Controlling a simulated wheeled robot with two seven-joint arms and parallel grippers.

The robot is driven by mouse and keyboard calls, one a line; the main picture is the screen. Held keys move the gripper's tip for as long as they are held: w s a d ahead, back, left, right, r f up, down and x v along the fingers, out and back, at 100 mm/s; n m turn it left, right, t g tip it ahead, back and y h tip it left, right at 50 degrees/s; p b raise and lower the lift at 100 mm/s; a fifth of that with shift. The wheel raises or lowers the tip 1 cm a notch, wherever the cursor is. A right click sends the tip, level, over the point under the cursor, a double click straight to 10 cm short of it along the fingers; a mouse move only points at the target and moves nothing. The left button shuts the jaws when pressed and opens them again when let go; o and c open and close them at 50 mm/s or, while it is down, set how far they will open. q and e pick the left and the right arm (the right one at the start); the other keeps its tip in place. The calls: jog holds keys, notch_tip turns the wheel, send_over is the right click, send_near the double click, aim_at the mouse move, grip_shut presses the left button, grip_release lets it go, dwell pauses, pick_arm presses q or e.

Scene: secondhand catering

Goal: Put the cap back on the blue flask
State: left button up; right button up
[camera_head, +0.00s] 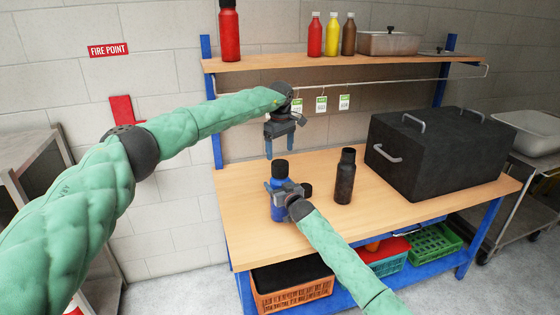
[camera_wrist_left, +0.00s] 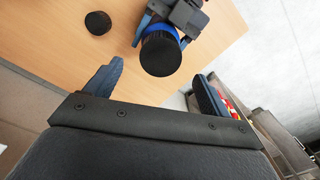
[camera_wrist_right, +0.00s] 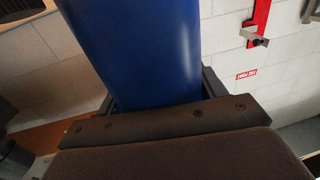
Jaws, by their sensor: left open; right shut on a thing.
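The blue flask (camera_head: 278,210) stands upright near the front left of the wooden table, with a black cylindrical top (camera_head: 281,168) that also shows in the left wrist view (camera_wrist_left: 161,54). My right gripper (camera_head: 289,193) is shut around the flask's body, and its blue side (camera_wrist_right: 145,50) fills the right wrist view. My left gripper (camera_head: 282,150) is open and empty, pointing down just above the black top. A short black round piece, cap-like (camera_head: 307,189), lies on the table behind the right gripper; it also shows in the left wrist view (camera_wrist_left: 97,22). I cannot tell whether the flask's top is its cap.
A dark bottle (camera_head: 345,177) stands right of the flask. A large black box with handles (camera_head: 438,152) takes up the table's right side. A shelf (camera_head: 340,62) with bottles and a rail with tags hangs behind. Crates (camera_head: 295,287) sit below the table.

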pick_arm(q)
jog(key=shift+r, duration=2.2)
pick_arm(e)
jog(key=o, duration=1.9)
jog(key=shift+o, duration=0.2)
pick_arm(q)
jog(key=shift+f, duration=0.1)
pick_arm(e)
jog(key=shift+d, duration=0.1)
pick_arm(q)
jog(key=shift+f+b, duration=0.95)
jog(key=shift+b, duration=0.1)
jog(key=shift+f, duration=0.1)
pick_arm(e)
jog(key=v, duration=0.7)
jog(key=shift+s+d, duration=0.2)
jog(key=shift+s, duration=0.1)
pick_arm(q)
jog(key=shift+n, duration=0.3)
pick_arm(e)
jog(key=shift+f, duration=0.1)
